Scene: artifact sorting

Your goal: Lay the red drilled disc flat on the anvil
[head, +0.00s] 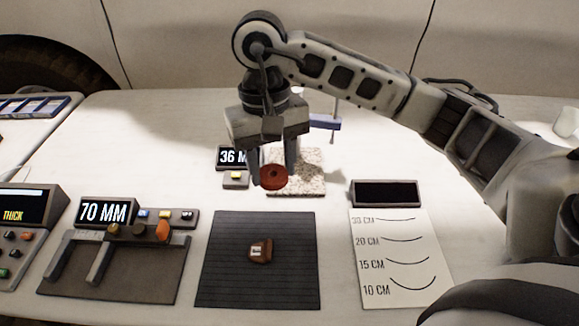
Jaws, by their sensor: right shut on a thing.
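The red drilled disc (273,178) is between the fingertips of my right gripper (272,168), which is shut on it. Its round face with a dark centre hole is turned up toward the camera. In the head view the disc overlaps the left front part of a speckled stone block (308,180), which looks like the anvil. The disc appears to be above the block, but the gap cannot be judged. A blue arm on a post (325,122) rises behind the block, partly hidden by my gripper. My left gripper is not in view.
A display reading "36 M" (230,157) stands just left of the block, partly covered by my gripper. In front lie a dark ribbed mat (220,280) with a brown piece (260,251), a caliper-like board (130,275) and a curve chart (365,290). A dark panel (385,194) stands behind the chart.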

